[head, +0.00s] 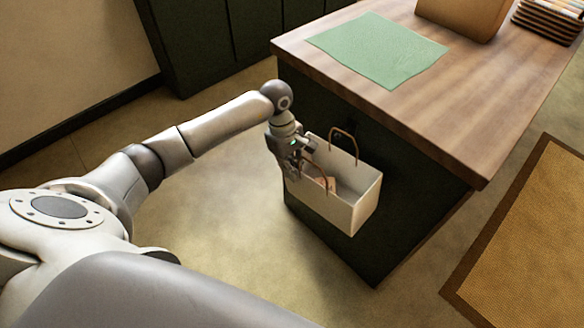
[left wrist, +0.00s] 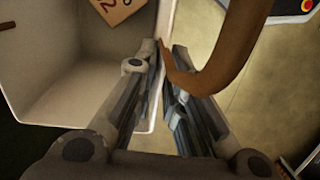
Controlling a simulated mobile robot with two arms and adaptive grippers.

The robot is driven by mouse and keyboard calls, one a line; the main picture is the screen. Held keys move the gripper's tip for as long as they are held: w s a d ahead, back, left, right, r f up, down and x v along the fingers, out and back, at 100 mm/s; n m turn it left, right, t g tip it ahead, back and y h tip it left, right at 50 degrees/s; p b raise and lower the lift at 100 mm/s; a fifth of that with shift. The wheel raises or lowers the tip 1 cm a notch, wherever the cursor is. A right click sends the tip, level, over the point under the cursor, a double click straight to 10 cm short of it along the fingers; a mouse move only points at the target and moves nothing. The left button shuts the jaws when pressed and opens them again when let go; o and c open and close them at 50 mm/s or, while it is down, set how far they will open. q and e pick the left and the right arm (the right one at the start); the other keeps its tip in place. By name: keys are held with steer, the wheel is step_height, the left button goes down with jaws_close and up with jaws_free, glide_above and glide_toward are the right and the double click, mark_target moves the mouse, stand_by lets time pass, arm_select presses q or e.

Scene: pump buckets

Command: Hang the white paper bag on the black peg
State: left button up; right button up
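The white paper bag (head: 358,215) has an open top and brown handles, and stands off the floor in front of the dark side of the counter. My left gripper (head: 292,160) is at its near left rim. In the left wrist view, my left gripper's fingers (left wrist: 163,52) are closed on the wall of the bag (left wrist: 60,85) beside the foot of a brown handle (left wrist: 225,55). A brown tag with figures (left wrist: 112,8) shows inside the bag. My right gripper is not in view.
The wooden counter (head: 450,105) has a green cloth (head: 380,48), a tan box-like item (head: 465,15) and a stack of wooden pieces (head: 548,22) on it. Its edge overhangs near the bag. A woven rug (head: 530,240) lies right. The floor left of the counter is clear.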

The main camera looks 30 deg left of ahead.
arm_select(q)
steer(key=shift+o, duration=1.3)
